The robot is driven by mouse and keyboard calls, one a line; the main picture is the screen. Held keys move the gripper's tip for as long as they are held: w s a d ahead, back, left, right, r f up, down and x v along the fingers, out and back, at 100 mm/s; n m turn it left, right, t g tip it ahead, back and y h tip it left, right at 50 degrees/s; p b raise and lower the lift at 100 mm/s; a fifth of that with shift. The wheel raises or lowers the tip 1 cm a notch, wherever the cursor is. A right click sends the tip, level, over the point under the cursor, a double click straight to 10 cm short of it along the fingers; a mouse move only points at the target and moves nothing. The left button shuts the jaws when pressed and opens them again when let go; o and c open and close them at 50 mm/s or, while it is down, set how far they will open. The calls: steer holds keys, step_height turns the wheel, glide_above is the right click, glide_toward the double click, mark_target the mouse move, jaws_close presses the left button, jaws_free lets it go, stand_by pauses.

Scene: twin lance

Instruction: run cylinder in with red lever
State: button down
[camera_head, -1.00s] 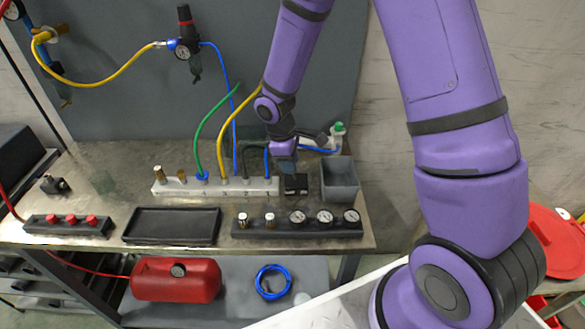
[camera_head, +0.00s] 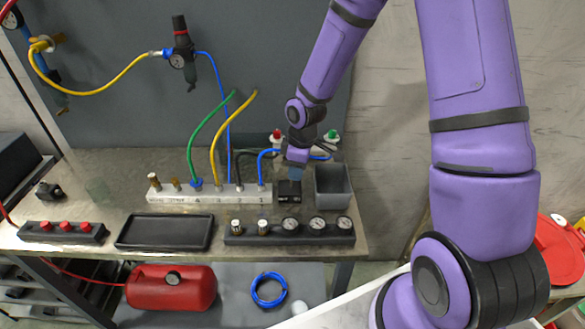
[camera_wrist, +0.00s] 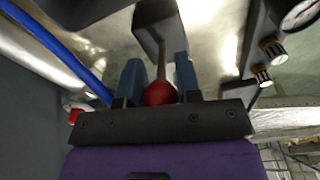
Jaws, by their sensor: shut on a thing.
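The red lever's round knob (camera_wrist: 160,92) sits between my gripper's two blue fingers in the wrist view. Its thin grey stem (camera_wrist: 163,62) runs to a dark block (camera_wrist: 157,22). My gripper (camera_wrist: 160,88) is shut on this knob. In the head view my gripper (camera_head: 296,176) is just above the dark lever block (camera_head: 289,191), between the manifold and a grey bin, and the knob is hidden there. A red-capped fitting (camera_head: 277,138) and a green-capped fitting (camera_head: 332,136) stand at the back. I cannot make out the cylinder clearly behind my gripper.
The pale manifold (camera_head: 208,195) with green, yellow, blue and black hoses is left of the lever block. The grey bin (camera_head: 334,187) is right of it. A gauge rack (camera_head: 289,236) and an empty black tray (camera_head: 163,233) lie in front. A red tank (camera_head: 170,289) is below.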

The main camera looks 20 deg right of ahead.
steer(key=shift+s+d+f, duration=0.15)
steer(key=shift+d, duration=0.25)
steer(key=shift+s+d+f, duration=0.15)
steer(key=shift+d, duration=0.25)
stand_by(0.4)
steer(key=c, duration=0.8)
jaws_free()
steer(key=r, duration=0.7)
steer(key=d+r, duration=0.1)
steer(key=r, duration=0.2)
steer(key=shift+s+r, duration=0.25)
steer(key=shift+r, duration=0.05)
